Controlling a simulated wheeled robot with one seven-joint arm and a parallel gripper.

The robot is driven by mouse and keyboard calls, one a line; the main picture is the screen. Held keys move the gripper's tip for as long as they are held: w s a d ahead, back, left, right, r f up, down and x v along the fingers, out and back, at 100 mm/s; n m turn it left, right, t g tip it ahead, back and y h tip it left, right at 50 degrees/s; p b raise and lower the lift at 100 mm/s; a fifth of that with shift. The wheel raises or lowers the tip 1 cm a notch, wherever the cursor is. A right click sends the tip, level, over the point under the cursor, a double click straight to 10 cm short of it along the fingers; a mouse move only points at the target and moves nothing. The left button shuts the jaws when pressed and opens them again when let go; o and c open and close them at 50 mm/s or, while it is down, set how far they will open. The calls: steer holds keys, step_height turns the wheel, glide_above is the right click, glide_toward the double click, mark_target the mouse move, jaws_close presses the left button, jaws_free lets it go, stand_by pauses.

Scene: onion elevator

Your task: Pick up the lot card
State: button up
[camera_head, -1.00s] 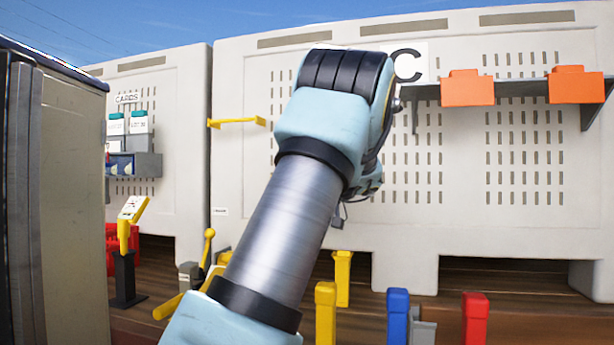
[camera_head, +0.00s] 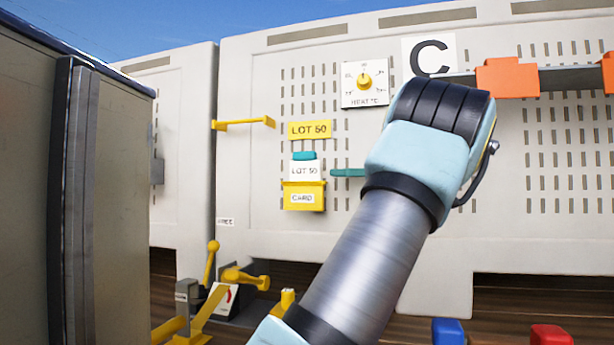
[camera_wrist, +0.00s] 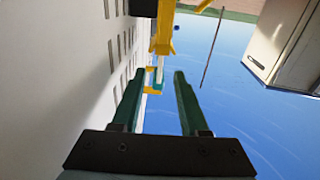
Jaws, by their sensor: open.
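The lot card (camera_head: 304,170) is white with "LOT 50" print and a teal top. It stands upright in a yellow holder (camera_head: 303,196) marked "CARD", under a yellow "LOT 50" sign (camera_head: 310,130) on the pale wall. My gripper (camera_wrist: 160,74) is open and empty, its two dark green fingers apart. In the wrist view, a small teal piece (camera_wrist: 156,87), seemingly the card's top, shows beyond the fingertips, between them. In the head view, a teal finger shows just right of the card, apart from it; my arm hides the rest.
A dial (camera_head: 365,82) is on the wall above right, beside a "C" sign (camera_head: 430,57). A yellow bracket (camera_head: 243,123) sticks out left of the card. Yellow levers (camera_head: 212,262) stand below. A grey cabinet (camera_head: 35,190) fills the left. Orange blocks (camera_head: 507,78) sit at right.

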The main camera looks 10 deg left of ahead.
mark_target(305, 179)
steer(key=a+p, duration=0.1)
steer(key=a, duration=0.2)
steer(key=w+a+p, duration=0.1)
steer(key=a, duration=0.4)
steer(key=shift+w+a+r+p, duration=0.2)
steer(key=shift+w+a+p, duration=0.1)
steer(key=shift+p, duration=0.1)
steer(key=shift+w+a+f, duration=0.15)
steer(key=shift+a, duration=0.4)
steer(key=shift+c, duration=0.4)
jaws_close()
